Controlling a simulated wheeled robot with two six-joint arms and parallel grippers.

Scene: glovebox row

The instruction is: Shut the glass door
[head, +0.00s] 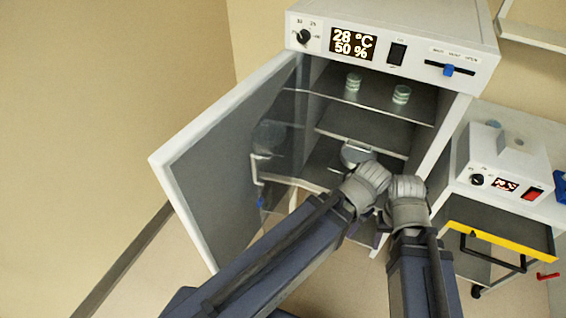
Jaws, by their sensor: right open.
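The glass door (279,140) is a clear inner panel of the white cabinet (470,25). It stands open, swung out to the left of the shelves. A pale bar handle (256,170) and a small blue part show near its free edge. My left gripper (368,182) is in front of the lower shelves, to the right of the glass door and apart from its handle. Its fingers are hidden behind its wrist, so its opening does not show. My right gripper (406,196) is open beside it, near the cabinet's right wall, with its fingertips mostly hidden.
The solid outer door (215,155) stands wide open at the left. Two small stacks of dishes (353,82) (401,94) sit on the upper shelf. A round clear dish (356,152) is just beyond my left gripper.

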